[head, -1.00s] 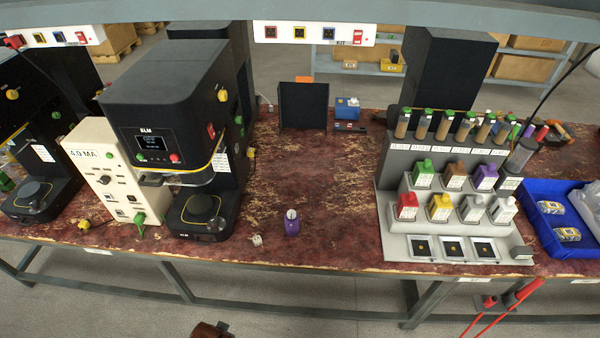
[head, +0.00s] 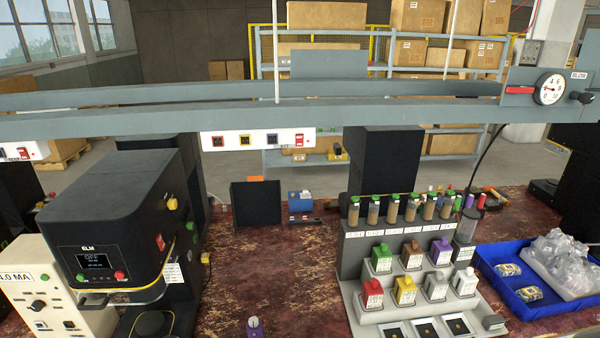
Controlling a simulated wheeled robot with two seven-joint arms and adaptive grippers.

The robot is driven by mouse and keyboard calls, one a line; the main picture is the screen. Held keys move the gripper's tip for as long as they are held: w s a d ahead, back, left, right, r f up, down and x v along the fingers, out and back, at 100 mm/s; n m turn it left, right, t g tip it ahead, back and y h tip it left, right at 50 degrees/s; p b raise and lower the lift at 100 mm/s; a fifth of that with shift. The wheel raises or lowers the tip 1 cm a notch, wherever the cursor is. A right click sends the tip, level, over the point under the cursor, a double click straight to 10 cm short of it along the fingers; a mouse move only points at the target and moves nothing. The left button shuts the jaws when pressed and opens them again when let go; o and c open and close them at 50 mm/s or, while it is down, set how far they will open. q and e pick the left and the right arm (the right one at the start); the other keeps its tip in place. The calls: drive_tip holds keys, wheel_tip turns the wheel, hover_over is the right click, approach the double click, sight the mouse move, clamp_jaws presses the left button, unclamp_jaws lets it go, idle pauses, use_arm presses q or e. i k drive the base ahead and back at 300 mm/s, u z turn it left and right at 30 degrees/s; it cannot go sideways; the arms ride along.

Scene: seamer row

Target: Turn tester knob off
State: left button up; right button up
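The tester appears to be the cream box (head: 62,277) labelled "4.0 MA" at the lower left, beside the black ELM machine (head: 125,215). A dark knob (head: 38,305) sits on its front panel, with small buttons and sockets around it. The knob's exact setting is too small to tell. The lower part of the box is cut off by the frame's bottom edge. The ELM machine's small screen (head: 93,261) seems to read "OFF". Neither of my grippers is in view.
The worn red bench top (head: 270,260) is mostly clear in the middle, with a small purple bottle (head: 254,328) near the front. A grey bottle rack (head: 360,315) and a blue tray (head: 490,275) stand on the right. A grey overhead beam (head: 200,121) crosses above.

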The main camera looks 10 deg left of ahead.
sight(36, 305)
drive_tip(key=u, duration=2.2)
drive_tip(key=k, duration=0.5)
drive_tip(key=u, duration=0.9)
drive_tip(key=i, duration=0.85)
drive_tip(key=z, duration=0.4)
